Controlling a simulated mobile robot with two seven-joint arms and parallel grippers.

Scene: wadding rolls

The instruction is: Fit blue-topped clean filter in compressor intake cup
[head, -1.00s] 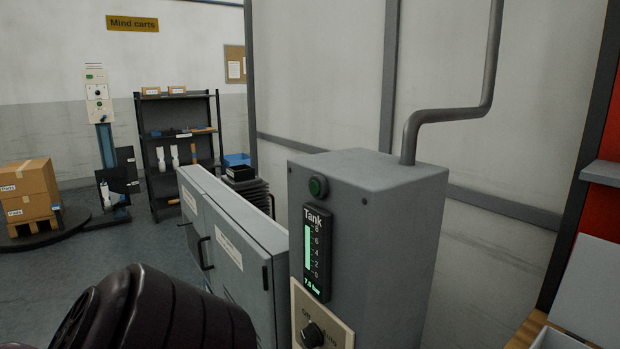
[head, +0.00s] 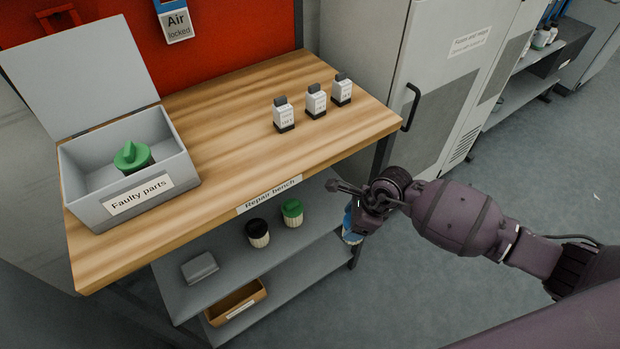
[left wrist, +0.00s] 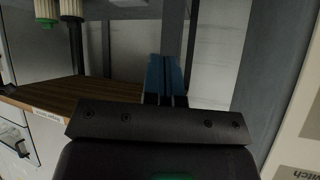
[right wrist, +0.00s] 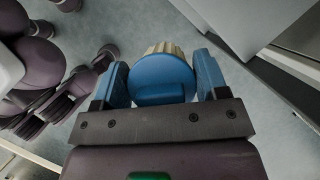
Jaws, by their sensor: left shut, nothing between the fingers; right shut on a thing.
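The blue-topped filter (right wrist: 163,76) is between the blue fingers of my right gripper (right wrist: 165,88) in the right wrist view. Its blue cap with a raised grip faces the camera, and part of its cream pleated body shows behind. I cannot make out the compressor intake cup in any current view.
The repair bench (head: 215,150) carries an open faulty-parts box (head: 75,165) with a green-topped part (head: 132,157), and several small labelled bottles. Its shelf (head: 200,240) holds a black-topped filter (head: 258,233) and a green-topped filter (head: 292,213). A grey cabinet (head: 440,80) stands right; open floor lies in front.

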